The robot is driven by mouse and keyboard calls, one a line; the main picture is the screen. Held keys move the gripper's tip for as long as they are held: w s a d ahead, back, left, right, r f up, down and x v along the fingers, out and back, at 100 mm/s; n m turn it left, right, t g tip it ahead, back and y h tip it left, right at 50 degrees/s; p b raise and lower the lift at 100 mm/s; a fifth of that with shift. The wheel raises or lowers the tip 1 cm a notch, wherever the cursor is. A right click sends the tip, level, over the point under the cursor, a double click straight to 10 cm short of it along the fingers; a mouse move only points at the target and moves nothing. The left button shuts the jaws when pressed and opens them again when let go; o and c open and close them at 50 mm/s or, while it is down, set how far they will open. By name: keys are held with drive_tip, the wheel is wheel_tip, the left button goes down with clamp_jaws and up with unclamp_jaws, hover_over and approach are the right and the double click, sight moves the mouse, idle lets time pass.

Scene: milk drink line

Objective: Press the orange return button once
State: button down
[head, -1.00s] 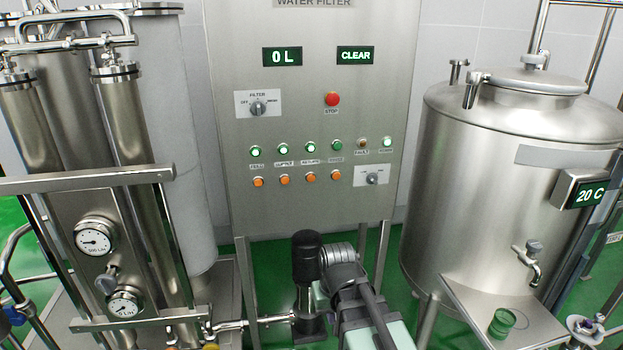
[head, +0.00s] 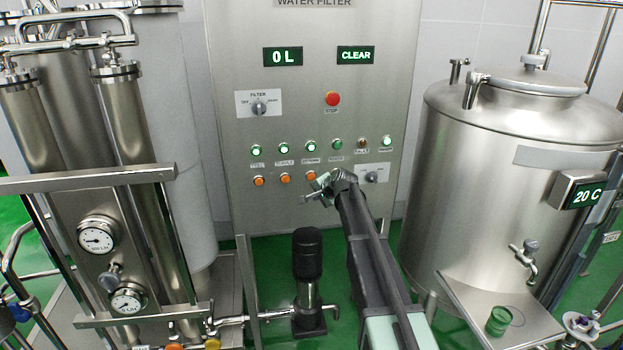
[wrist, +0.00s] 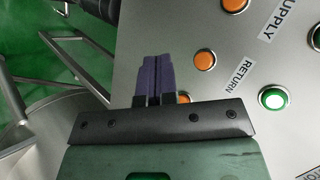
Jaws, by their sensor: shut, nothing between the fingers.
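The orange return button (wrist: 205,60) shows in the wrist view beside its RETURN label, up and right of my fingertips. In the head view it is the third orange button (head: 310,176) from the left in the lower row, just above my gripper (head: 308,196). In the wrist view my gripper (wrist: 155,60) shows two dark purple fingers, shut together and empty. The fingertips appear apart from the return button; their exact distance from the panel is hard to tell. Another orange button (wrist: 183,98) is partly hidden behind the fingers.
The steel control panel (head: 300,120) carries green lamps, a red stop button (head: 332,99), a filter knob (head: 259,108) and displays reading 0 L and CLEAR. A lower selector knob (head: 372,177) is close right of my gripper. A steel tank (head: 500,200) stands right, filter pipes left.

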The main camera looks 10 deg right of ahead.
sight(311, 177)
drive_tip(key=shift+w, duration=0.1)
idle(0.3)
drive_tip(key=w, duration=0.8)
drive_tip(key=shift+w+d, duration=0.25)
idle(1.7)
drive_tip(key=shift+w, duration=0.4)
drive_tip(key=shift+w+d, duration=0.1)
drive_tip(key=shift+w, duration=0.35)
idle(0.5)
drive_tip(key=shift+s, duration=0.85)
